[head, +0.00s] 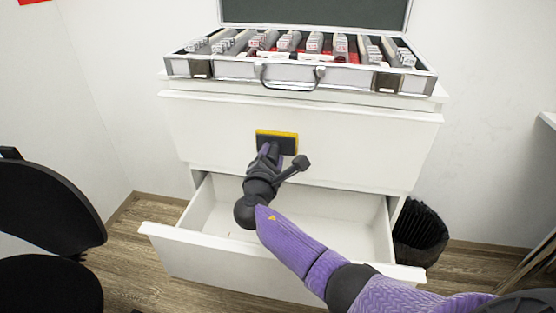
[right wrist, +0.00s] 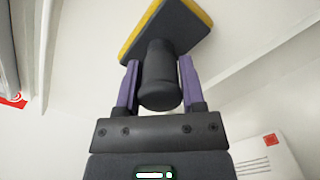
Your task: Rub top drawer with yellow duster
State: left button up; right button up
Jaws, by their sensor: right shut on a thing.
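The yellow duster (head: 277,141) is a dark block with a yellow edge, in front of the white top drawer (head: 345,150) of the cabinet. I cannot tell for sure whether it touches the drawer front. My right gripper (head: 268,152) is shut on the duster. In the right wrist view the duster (right wrist: 172,30) shows its dark handle between the purple fingers of my right gripper (right wrist: 158,85), and its yellow-edged pad points away from me. The top drawer looks closed. My left gripper is not in view.
An open case (head: 215,70) with several grey items sits on the cabinet. A black bin (head: 420,235) stands at the right, and a black chair (head: 45,210) at the left.

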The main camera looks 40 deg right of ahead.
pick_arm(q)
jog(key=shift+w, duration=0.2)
pick_arm(e)
jog(key=shift+r, duration=0.15)
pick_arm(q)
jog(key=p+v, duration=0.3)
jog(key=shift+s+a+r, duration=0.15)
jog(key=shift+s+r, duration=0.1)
pick_arm(e)
jog(key=v, duration=0.5)
jog(key=shift+s+a, duration=0.25)
jog(key=shift+a, duration=0.1)
pick_arm(q)
jog(key=shift+p, duration=0.3)
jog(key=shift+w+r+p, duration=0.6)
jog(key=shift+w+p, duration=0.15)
pick_arm(e)
jog(key=v, duration=0.3)
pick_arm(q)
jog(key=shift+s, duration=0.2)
